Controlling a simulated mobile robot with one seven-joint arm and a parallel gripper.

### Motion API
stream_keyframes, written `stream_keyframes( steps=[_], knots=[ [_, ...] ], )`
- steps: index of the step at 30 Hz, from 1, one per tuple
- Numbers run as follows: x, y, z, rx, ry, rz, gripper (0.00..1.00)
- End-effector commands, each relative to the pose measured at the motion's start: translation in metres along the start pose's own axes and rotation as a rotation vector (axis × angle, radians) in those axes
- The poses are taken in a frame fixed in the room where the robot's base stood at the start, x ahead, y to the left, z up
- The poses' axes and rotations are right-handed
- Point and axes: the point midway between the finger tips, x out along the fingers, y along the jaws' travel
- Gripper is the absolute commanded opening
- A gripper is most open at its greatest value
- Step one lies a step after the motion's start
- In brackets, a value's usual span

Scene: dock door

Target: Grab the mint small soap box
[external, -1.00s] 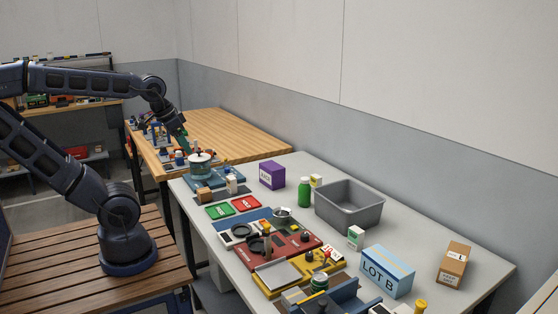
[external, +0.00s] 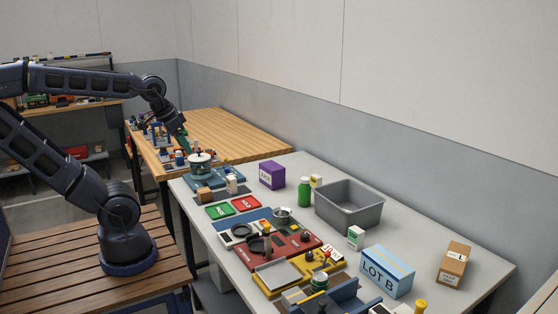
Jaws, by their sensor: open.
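The small box with a pale white and green face (external: 355,238), which looks like the mint soap box, stands upright on the grey table between the grey bin and the blue LOT B box. My gripper (external: 184,148) is far from it, at the upper left, over the near edge of the wooden table and close to the pot on the blue base. Its jaws are open, and they are small and partly lost against the clutter behind. No contact between my gripper and the soap box shows.
A grey bin (external: 349,207) stands behind the soap box, and the LOT B box (external: 387,271) in front. A green bottle (external: 305,192), a purple box (external: 272,175) and a brown carton (external: 454,264) stand nearby. Red and yellow fixture boards (external: 290,244) fill the table's near side.

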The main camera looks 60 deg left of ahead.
Motion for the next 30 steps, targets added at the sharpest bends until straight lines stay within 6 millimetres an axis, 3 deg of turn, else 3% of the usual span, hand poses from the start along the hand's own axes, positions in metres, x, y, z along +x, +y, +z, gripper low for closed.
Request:
stream_keyframes(
  steps=[2, 4, 15, 20, 30],
  knots=[
    [0.0, 0.0, 0.0, 0.0, 0.0, 0.0, 0.65],
    [0.0, 0.0, 0.0, 0.0, 0.0, 0.0, 0.55],
    [0.001, 0.002, -0.008, 0.022, -0.005, -0.004, 0.55],
    [0.005, 0.012, -0.037, 0.108, -0.025, -0.015, 0.55],
    [0.033, 0.049, -0.118, 0.37, -0.08, -0.015, 0.55]
  ],
)
